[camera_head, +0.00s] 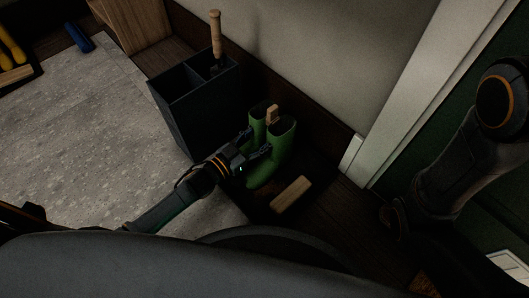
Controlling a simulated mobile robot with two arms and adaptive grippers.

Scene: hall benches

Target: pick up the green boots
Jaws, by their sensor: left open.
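A pair of green boots (283,144) stands upright on a dark tray against the wall, right of the middle of the head view. A light wooden piece shows at the boot tops. My left gripper (255,143) is open at the left side of the boots, its fingers close to the green shafts. I cannot tell whether they touch. The gripper hides part of the nearer boot. My right arm shows at the right, but its fingers cannot be made out.
A dark divided bin (190,112) holding a wooden-handled tool (215,34) stands left of the boots. A wooden block (291,194) lies in front of them. A white door frame (420,85) rises at the right. The grey floor (90,125) at left is mostly clear.

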